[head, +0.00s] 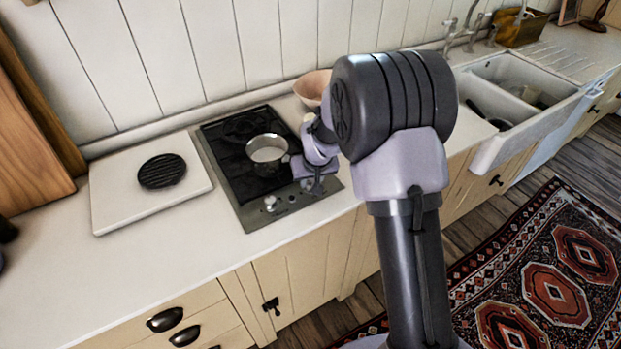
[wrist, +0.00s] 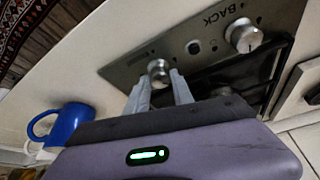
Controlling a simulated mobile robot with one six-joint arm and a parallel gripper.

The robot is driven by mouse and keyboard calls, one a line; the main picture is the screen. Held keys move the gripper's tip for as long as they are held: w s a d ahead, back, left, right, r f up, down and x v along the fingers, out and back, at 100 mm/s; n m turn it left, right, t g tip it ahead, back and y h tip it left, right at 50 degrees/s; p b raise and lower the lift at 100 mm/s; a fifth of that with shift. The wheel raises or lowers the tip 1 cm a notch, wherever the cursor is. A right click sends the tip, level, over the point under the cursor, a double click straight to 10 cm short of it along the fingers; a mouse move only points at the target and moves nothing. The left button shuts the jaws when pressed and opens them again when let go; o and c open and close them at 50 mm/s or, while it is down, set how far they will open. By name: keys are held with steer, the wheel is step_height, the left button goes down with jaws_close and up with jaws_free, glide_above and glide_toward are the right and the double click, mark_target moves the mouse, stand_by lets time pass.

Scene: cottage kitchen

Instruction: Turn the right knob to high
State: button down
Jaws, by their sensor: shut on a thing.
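The hob (head: 243,196) is a black glass top with a steel front strip. The right knob (wrist: 158,70) is a small silver cylinder on that strip, seen in the wrist view between my fingertips. My gripper (wrist: 159,82) is shut on it, with one pale finger on each side. The left knob (wrist: 243,36) stands apart, by the printed word BACK; it also shows in the head view (head: 270,202). In the head view my gripper (head: 314,188) is over the right end of the strip and hides the right knob. I cannot read the right knob's setting.
A steel saucepan (head: 267,150) stands on the hob close to my wrist. A bowl (head: 311,88) sits behind. A blue mug (wrist: 73,122) stands on the counter, seen in the wrist view. A white board (head: 120,205) with a black round trivet (head: 162,171) lies left. The sink (head: 535,125) is right.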

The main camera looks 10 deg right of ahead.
steer(key=c, duration=1.1)
jaws_free()
steer(key=shift+r, duration=0.1)
steer(key=p+v, duration=0.4)
steer(key=v, duration=1.3)
steer(key=shift+s, duration=0.15)
